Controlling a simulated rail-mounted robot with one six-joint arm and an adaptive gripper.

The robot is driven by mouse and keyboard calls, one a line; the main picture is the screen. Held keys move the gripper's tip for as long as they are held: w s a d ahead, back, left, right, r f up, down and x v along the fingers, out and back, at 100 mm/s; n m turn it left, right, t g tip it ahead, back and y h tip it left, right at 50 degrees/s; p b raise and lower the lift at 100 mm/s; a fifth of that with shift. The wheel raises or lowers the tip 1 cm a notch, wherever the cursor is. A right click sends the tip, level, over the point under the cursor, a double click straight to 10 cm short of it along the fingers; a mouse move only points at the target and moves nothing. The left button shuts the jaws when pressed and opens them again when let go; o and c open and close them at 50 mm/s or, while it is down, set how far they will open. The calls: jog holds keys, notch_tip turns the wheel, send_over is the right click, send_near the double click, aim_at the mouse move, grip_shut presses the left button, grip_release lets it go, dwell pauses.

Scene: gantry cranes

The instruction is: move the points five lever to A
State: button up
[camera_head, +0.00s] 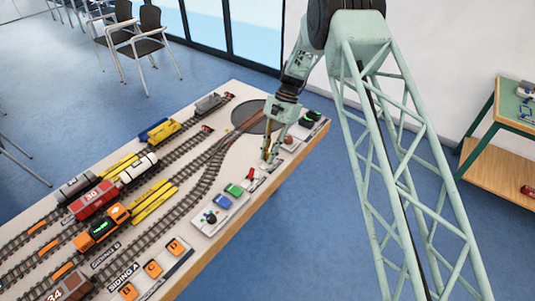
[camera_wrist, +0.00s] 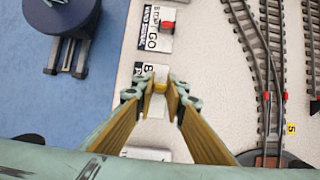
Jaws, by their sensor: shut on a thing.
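My gripper (camera_wrist: 160,90) is low over the table edge, its fingers closed on a small yellow lever handle (camera_wrist: 160,87). The handle stands on a white plate (camera_wrist: 153,106) with a black letter, apparently B, at its upper end in the wrist view. The fingers cover much of the plate, and no letter A is readable. A yellow 5 tag (camera_wrist: 291,128) lies beside the track points to the right. In the head view my gripper (camera_head: 268,155) is at the table's near right side, and the handle is hidden by the fingers.
A red lever (camera_wrist: 168,27) on a GO plate stands beyond the held handle; it also shows in the head view (camera_head: 250,174). Tracks with trains and a turntable (camera_head: 250,117) lie behind.

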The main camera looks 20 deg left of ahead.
jog(key=shift+w+d+f+g+y, duration=0.15)
jog(key=shift+w+g+y, duration=0.15)
jog(key=shift+g, duration=0.5)
jog(key=shift+w+d+f+g+y, duration=0.1)
jog(key=shift+w+g+y, duration=0.2)
jog(key=shift+g, duration=0.5)
jog(key=shift+w+f+g+y+b, duration=0.15)
jog(key=shift+g+y+b, duration=0.15)
jog(key=shift+g+b, duration=0.35)
jog(key=shift+g, duration=0.65)
jog(key=o, duration=0.9)
jog(key=shift+w+r, duration=0.1)
jog(key=shift+r, duration=0.1)
jog(key=shift+r, duration=4.95)
jog(key=shift+r, duration=0.1)
